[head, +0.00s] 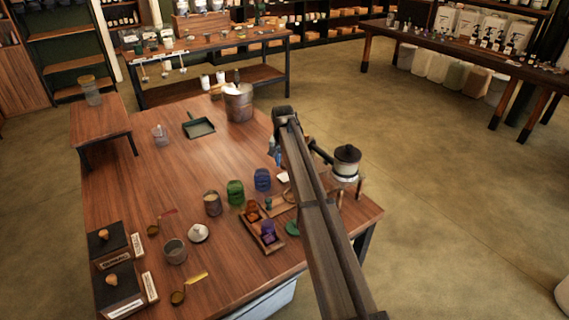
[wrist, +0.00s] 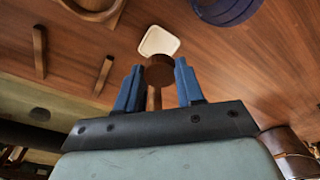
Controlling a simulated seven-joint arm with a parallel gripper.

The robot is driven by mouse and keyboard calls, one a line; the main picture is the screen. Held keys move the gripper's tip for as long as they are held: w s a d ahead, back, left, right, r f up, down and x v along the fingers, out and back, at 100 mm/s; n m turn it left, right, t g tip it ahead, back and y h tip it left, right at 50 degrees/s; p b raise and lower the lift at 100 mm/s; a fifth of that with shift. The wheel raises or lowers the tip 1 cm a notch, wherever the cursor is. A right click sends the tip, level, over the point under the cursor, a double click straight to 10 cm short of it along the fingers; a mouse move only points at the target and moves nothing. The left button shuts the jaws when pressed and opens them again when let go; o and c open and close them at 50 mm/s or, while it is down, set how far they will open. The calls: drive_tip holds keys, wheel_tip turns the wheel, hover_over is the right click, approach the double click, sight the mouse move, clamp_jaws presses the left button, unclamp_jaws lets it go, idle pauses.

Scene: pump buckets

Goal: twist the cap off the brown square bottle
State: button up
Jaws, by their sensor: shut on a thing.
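My gripper (wrist: 158,72) points away from the camera in the wrist view, its two blue fingers closed around a small, dark brown, round piece (wrist: 159,76). The piece looks like a cap, but I cannot tell whether a bottle is attached to it. A white rounded square (wrist: 158,41) shows just past the fingertips. In the head view the gripper (head: 277,159) is above the right side of the wooden table, near the same white square (head: 283,178). I cannot make out the brown square bottle with certainty; my arm covers part of this area.
A blue jar (head: 262,180) and a green jar (head: 236,193) stand left of the gripper. A wooden tray (head: 268,246) with small coloured containers lies nearer. A dark-topped jar on a stand (head: 346,162) is right of my arm. The table's middle left is fairly clear.

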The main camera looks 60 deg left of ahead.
sight(284, 178)
drive_tip(key=shift+f, duration=0.15)
drive_tip(key=shift+f, duration=2.15)
drive_tip(key=o, duration=1)
drive_tip(key=shift+r, duration=0.1)
drive_tip(key=shift+r, duration=3.4)
